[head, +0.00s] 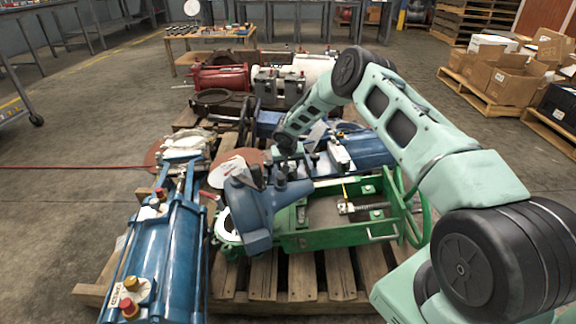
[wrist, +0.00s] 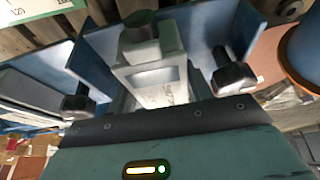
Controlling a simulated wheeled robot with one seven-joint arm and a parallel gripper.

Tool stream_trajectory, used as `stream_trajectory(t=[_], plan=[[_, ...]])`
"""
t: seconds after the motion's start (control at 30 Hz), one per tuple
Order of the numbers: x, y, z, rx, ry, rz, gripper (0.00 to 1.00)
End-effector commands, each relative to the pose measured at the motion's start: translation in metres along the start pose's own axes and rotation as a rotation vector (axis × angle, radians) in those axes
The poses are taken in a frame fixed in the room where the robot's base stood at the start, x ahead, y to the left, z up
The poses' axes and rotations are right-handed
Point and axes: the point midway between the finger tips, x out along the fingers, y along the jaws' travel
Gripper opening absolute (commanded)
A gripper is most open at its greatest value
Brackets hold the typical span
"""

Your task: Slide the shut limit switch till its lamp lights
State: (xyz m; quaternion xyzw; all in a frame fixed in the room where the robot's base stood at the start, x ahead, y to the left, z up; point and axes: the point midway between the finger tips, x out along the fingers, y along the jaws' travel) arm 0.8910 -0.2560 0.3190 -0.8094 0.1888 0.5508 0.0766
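In the wrist view a grey box-shaped housing (wrist: 150,58) with a dark round cap stands between two blue brackets, each with a dark-headed bolt. I take it for a limit switch, but its lettering is too small to read. No lit lamp shows on it. A second grey housing (wrist: 38,98) lies at the left. In the head view small grey housings (head: 341,157) sit on the blue actuator (head: 368,152). My gripper (head: 287,147) is over the near-left end of that actuator. Its fingers cannot be made out, and contact with the housing cannot be told.
A green valve frame with a handwheel (head: 414,212) stands in front of the actuator. A blue cylinder (head: 170,255) lies at the left and a dark blue casting (head: 258,205) stands nearer. Concrete floor is clear at the left.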

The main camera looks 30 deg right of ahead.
Motion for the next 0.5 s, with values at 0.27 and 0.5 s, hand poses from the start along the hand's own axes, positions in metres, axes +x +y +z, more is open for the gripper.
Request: stream_trajectory(t=[0.27, 0.5], plan=[[-0.0008, 0.0013, 0.0001, -0.001, -0.001, 0.000, 0.10], [-0.0004, 0.0084, 0.0002, -0.001, 0.000, 0.002, 0.09]])
